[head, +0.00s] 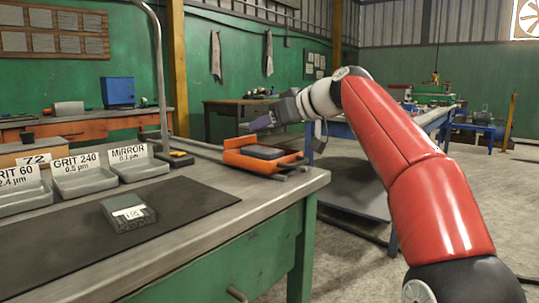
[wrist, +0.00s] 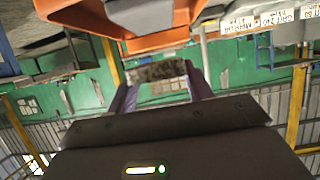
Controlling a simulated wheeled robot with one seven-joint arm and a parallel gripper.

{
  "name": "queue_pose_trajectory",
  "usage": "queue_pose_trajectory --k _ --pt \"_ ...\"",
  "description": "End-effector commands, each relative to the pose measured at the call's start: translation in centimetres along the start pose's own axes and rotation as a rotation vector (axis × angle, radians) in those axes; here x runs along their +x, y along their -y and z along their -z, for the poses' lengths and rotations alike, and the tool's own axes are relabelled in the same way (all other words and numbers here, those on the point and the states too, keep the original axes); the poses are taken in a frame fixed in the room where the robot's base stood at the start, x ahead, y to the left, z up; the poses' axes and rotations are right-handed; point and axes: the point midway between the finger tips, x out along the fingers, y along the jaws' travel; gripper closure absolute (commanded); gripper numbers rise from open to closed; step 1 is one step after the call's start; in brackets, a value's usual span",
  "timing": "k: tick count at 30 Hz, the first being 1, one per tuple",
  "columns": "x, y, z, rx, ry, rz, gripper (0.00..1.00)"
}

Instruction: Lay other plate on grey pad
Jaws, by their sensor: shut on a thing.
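My gripper (head: 264,122) is at the far end of the bench, above and close to an orange stand (head: 238,160) with a dark grey pad-like top (head: 265,152). In the wrist view its purple fingers are shut on a grey speckled plate (wrist: 157,71), seen nearly edge-on. The orange stand (wrist: 130,18) fills the top of that view, apart from the plate as far as I can tell. In the head view the held plate is hard to make out. Another grey plate (head: 118,224) with a white label lies on a dark mat (head: 60,255) at the front of the bench.
Labelled grey trays, GRIT 60 (head: 22,200), GRIT 240 (head: 82,186) and MIRROR (head: 134,171), stand along the bench's back. A metal post (head: 160,80) rises behind them. A small black and yellow item (head: 178,158) lies left of the stand.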

Motion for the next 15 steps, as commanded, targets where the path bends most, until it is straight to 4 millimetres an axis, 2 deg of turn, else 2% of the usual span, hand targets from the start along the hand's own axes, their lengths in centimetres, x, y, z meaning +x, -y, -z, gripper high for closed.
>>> queue_pose_trajectory --k 2,9,15 --pt "0.1 0.1 -0.3 -0.002 -0.005 -0.002 1.00" --pt "1.3 0.0 -3.3 0.000 -0.004 -0.003 1.00" --pt "1.4 0.1 -3.6 -0.001 -0.006 -0.002 1.00"
